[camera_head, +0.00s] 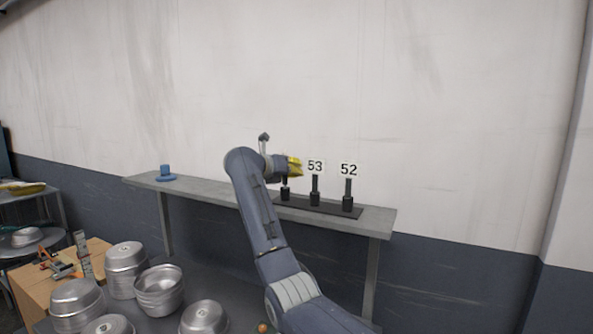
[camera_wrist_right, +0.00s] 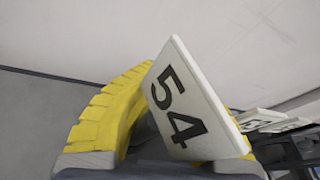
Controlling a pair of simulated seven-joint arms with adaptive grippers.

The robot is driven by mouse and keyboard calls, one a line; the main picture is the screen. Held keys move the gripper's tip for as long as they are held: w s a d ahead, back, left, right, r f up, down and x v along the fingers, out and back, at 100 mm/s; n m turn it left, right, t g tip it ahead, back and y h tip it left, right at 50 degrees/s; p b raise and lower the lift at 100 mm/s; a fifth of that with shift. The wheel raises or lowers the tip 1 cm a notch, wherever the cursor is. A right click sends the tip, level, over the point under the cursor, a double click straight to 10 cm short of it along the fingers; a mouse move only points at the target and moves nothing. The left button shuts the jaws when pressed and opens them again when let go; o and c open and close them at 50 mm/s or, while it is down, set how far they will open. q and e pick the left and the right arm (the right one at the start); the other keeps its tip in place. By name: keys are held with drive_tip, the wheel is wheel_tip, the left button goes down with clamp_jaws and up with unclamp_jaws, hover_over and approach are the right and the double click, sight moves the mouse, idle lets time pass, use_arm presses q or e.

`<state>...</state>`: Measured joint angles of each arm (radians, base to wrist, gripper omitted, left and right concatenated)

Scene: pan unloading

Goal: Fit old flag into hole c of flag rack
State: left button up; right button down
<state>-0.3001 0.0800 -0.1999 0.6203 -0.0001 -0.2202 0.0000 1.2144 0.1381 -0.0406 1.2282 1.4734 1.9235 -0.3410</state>
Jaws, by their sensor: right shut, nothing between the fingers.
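The flag rack (camera_head: 330,211) is a dark flat base on the grey shelf against the wall. Flag 53 (camera_head: 315,166) stands upright in its middle and flag 52 (camera_head: 348,170) at its right end. A third post (camera_head: 285,190) stands at the left end, its top hidden behind my right gripper (camera_head: 294,167). In the right wrist view, a white flag marked 54 (camera_wrist_right: 187,102) fills the middle, tilted in the picture, close against the yellow fingers. My right gripper is shut, and the plate covers part of its fingers. My left gripper is not in view.
The grey shelf (camera_head: 215,193) has a blue object (camera_head: 166,173) at its left end. Several metal pans (camera_head: 160,290) stand on the lower left table, near a wooden box (camera_head: 38,290). The shelf between the blue object and my right arm is clear.

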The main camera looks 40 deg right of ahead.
drive_tip(key=shift+f, duration=0.55)
idle(0.4)
drive_tip(key=c, duration=2.2)
unclamp_jaws()
drive_tip(key=c, duration=1.5)
unclamp_jaws()
drive_tip(key=shift+a, duration=0.15)
drive_tip(key=shift+v, duration=3.85)
